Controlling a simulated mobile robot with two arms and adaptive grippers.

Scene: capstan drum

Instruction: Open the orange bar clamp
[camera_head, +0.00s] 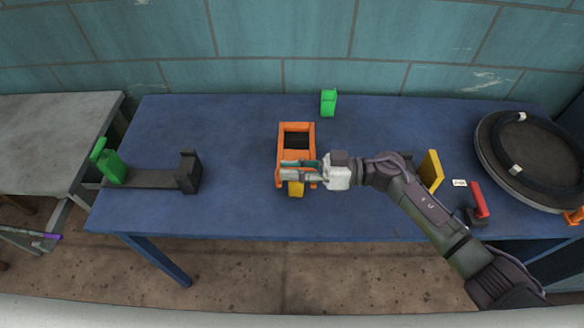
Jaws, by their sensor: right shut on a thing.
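The orange bar clamp (297,127) stands in the middle of the blue table. It shows as an orange frame around a dark inside, with a yellow piece (296,188) at its near end. My right gripper (290,171) comes in from the right and lies across the near end of the clamp. It is shut on the clamp there, and its fingers hide part of that end. The exact part between the fingers is hard to make out. My left gripper is not in view.
A dark bar clamp with a green end (108,160) lies at the left of the blue table (235,210). A green block (328,102) stands behind. At right are a yellow plate (431,170), a red-handled item (480,200) and a round drum (545,188).

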